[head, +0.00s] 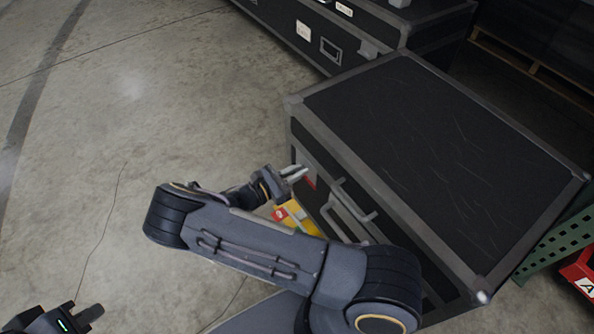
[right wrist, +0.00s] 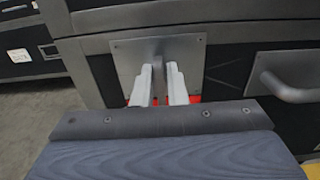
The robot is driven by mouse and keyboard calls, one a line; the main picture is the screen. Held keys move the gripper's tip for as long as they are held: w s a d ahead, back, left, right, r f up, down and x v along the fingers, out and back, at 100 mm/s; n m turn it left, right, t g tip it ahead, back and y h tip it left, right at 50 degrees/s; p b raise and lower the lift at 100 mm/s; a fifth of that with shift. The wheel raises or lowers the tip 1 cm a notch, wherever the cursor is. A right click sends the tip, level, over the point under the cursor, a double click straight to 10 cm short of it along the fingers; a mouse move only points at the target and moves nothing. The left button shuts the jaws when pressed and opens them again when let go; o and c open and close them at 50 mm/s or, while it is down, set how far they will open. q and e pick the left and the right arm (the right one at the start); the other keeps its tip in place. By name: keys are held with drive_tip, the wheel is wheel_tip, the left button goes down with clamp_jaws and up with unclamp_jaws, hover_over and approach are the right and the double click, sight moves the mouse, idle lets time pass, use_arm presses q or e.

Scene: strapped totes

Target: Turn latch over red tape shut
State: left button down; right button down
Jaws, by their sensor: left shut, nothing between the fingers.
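The latch is a grey turning tab (right wrist: 158,80) on a square metal plate (right wrist: 128,52) in the case front. Red tape (right wrist: 195,99) shows just below the plate, partly hidden behind my fingers; it also shows in the head view (head: 310,181). My right gripper (right wrist: 161,80) is at the latch, with one pale finger on each side of the upright tab. Whether the fingers press on it is unclear. In the head view my right gripper (head: 298,173) reaches the case's left front. My left gripper (head: 94,314) is shut and empty at the bottom left, away from the case.
The black case (head: 430,140) has grey metal edges. A bar handle (right wrist: 288,88) sticks out right of the latch. Yellow and red items (head: 290,214) show below my right gripper. Another black case (head: 345,35) stands behind. The concrete floor at left is clear.

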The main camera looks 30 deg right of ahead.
idle(0.4)
drive_tip(key=m+b, duration=0.1)
drive_tip(key=m, duration=0.3)
drive_tip(key=shift+s+f, duration=0.1)
drive_tip(key=shift+s, duration=0.05)
drive_tip(key=shift+s+f+m+b, duration=0.15)
drive_tip(key=shift+m+b, duration=0.85)
drive_tip(key=shift+m, duration=2.45)
drive_tip(key=shift+s+f+m+b, duration=0.1)
drive_tip(key=shift+m+b, duration=0.9)
drive_tip(key=shift+m, duration=2.45)
drive_tip(key=c, duration=1.6)
unclamp_jaws()
drive_tip(key=shift+o, duration=0.2)
